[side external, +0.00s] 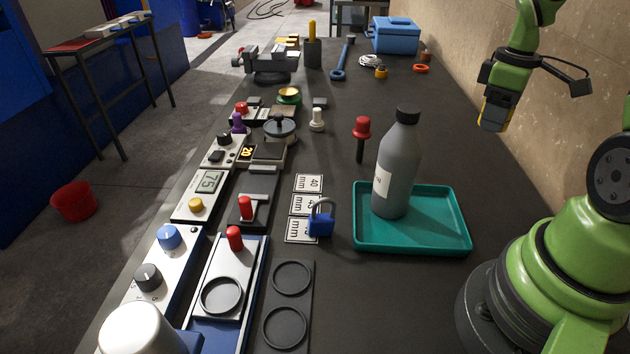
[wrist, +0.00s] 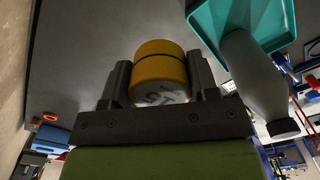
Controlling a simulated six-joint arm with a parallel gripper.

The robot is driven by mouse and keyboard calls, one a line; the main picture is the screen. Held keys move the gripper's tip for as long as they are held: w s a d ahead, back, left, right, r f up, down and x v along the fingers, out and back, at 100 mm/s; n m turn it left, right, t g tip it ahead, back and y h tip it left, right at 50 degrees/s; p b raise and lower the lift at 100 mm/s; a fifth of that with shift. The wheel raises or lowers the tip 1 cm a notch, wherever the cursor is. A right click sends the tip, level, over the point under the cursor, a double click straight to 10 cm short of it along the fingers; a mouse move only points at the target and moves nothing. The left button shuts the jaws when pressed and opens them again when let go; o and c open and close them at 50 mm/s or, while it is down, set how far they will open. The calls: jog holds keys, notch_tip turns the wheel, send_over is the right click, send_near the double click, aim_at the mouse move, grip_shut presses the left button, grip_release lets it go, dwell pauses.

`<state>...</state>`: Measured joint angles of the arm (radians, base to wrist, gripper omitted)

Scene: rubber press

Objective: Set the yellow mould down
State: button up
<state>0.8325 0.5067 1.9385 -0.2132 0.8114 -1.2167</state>
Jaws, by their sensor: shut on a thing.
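The yellow mould (wrist: 160,68) is a short two-part cylinder with a dark seam and a pale marked end, held between the two fingers of my gripper (wrist: 160,82) in the wrist view. In the side view my gripper (side external: 493,112) hangs at the upper right near the wall, with the mould (side external: 492,117) low in its jaws. It is held up, apart from the tray. A dark plate (side external: 297,304) with two round ring seats stands at the front, both seats empty. Beside it is a blue-edged slide (side external: 205,318) with one empty round seat.
A teal tray (side external: 446,245) holds a grey bottle (side external: 399,165); both also show in the wrist view. A blue padlock (side external: 320,224) lies on number cards. A red-knobbed pin (side external: 362,128) stands left of the bottle. Control boxes line the left edge.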

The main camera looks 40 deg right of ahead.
jog(key=w+a+n, duration=0.2)
jog(key=w+a, duration=0.1)
jog(key=w, duration=0.7)
jog(key=n, duration=0.5)
send_over(314, 181)
notch_tip(314, 181, down, 11)
jog(key=shift+r, duration=0.1)
jog(key=shift+f, duration=2.15)
jog(key=shift+f, duration=0.2)
jog(key=o, duration=1)
jog(key=shift+o, duration=0.2)
